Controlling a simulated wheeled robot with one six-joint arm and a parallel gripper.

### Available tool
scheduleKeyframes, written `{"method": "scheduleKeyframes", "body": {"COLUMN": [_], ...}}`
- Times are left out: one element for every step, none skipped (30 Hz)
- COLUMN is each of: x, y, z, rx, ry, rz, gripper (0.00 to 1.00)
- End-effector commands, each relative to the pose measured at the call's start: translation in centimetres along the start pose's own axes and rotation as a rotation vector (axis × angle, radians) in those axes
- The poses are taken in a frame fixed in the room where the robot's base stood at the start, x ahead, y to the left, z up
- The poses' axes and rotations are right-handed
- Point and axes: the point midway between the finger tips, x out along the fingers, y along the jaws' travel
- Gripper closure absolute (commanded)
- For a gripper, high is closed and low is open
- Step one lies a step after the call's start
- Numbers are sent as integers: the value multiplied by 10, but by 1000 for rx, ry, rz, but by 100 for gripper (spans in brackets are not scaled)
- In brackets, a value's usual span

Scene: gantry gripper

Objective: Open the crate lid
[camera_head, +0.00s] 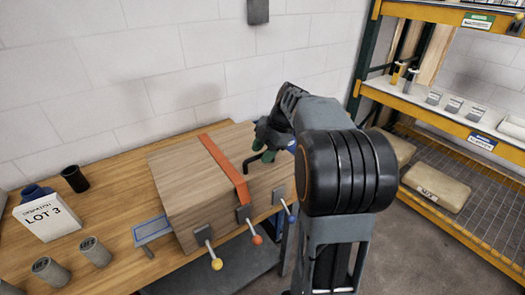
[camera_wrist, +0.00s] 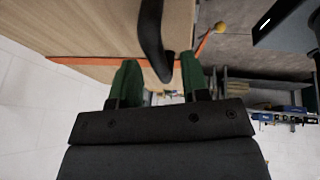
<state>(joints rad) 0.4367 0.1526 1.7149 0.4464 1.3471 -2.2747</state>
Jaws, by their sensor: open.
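The wooden crate (camera_head: 185,185) sits on the workbench with its lid down. An orange strap (camera_head: 222,165) runs across its top and down to the front edge. Along the front are three levers on metal plates, with a yellow knob (camera_head: 217,264), an orange knob (camera_head: 257,239) and a blue knob (camera_head: 291,219). My gripper (camera_wrist: 160,76) is open above the crate's right part, its green fingers on either side of the end of a black curved bar (camera_wrist: 151,35). The bar also shows in the head view (camera_head: 256,160). I cannot tell whether the fingers touch it.
On the bench (camera_head: 95,196) stand a white "LOT 3" box (camera_head: 45,216), a black cup (camera_head: 75,179) and several grey cylinders (camera_head: 95,251). A small blue-edged tray (camera_head: 152,229) lies beside the crate. A yellow shelf rack (camera_head: 450,123) stands on the right. The white wall is behind.

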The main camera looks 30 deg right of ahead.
Motion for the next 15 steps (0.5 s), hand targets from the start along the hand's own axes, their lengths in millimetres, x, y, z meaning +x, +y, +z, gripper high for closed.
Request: {"method": "scheduleKeyframes", "body": {"x": [1, 1, 2, 2, 2, 1, 1, 1, 1, 1, 1, 1, 1, 1, 1], "y": [0, 0, 0, 0, 0, 0, 0, 0, 0, 0, 0, 0, 0, 0, 0], "z": [0, 0, 0, 0, 0, 0, 0, 0, 0, 0, 0, 0, 0, 0, 0], "rx": [0, 0, 0, 0, 0, 0, 0, 0, 0, 0, 0, 0, 0, 0, 0], "ry": [0, 0, 0, 0, 0, 0, 0, 0, 0, 0, 0, 0, 0, 0, 0], "rz": [0, 0, 0, 0, 0, 0, 0, 0, 0, 0, 0, 0, 0, 0, 0], "gripper": [58, 58, 58, 58, 58, 58, 58, 58, 60, 63, 66, 69, 72, 75, 79]}}
